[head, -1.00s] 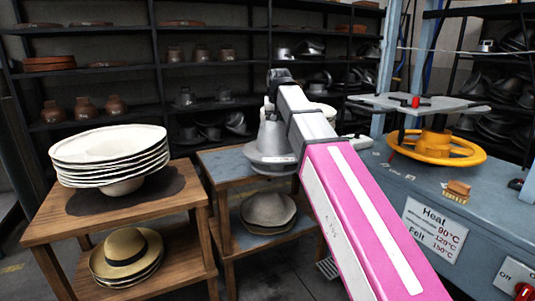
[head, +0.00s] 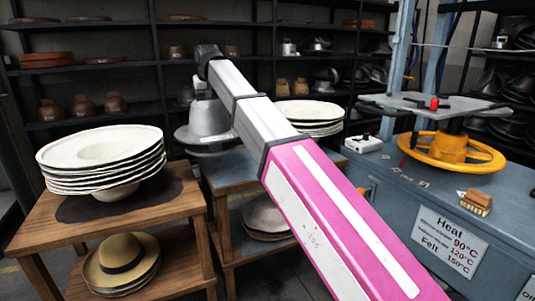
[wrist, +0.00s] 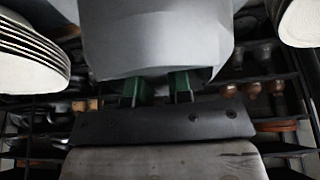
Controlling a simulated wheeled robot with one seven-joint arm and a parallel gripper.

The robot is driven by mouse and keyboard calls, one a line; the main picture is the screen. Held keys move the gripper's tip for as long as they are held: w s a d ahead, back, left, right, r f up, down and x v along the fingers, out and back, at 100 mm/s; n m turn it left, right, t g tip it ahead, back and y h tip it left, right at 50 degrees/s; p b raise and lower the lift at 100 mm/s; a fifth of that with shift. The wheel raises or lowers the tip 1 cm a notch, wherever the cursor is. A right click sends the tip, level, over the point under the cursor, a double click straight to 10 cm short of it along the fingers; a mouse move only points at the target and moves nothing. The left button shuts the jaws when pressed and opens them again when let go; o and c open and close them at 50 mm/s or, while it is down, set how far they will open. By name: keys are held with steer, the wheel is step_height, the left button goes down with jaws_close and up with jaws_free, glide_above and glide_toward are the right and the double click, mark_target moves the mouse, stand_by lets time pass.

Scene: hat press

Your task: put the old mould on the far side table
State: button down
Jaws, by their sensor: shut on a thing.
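The old mould (head: 209,122) is a grey metal hat shape with a wide brim, in the head view left of my arm. It hangs upright over the left back part of the middle table (head: 228,176), near the gap to the left table. In the wrist view, the mould (wrist: 155,40) fills the top centre as a smooth grey surface. My gripper (wrist: 160,88), with green fingers, is shut on it. My arm hides most of the gripper in the head view. I cannot tell whether the brim touches the table top.
The left wooden table (head: 150,212) holds a stack of white hat blanks (head: 100,160). Another white stack (head: 308,112) is on the middle table's right part. A blue press bench (head: 400,205) with a yellow wheel (head: 452,152) stands right. Dark shelves line the back.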

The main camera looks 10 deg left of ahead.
steer(key=w+d+f, duration=0.4)
steer(key=w+d, duration=0.1)
steer(key=w+d+f, duration=0.2)
steer(key=d, duration=0.1)
steer(key=shift+w+d+f, duration=0.1)
steer(key=shift+w+f, duration=0.25)
steer(key=shift+f, duration=2.15)
steer(key=c, duration=1)
jaws_free()
steer(key=shift+c, duration=0.2)
steer(key=v, duration=1.2)
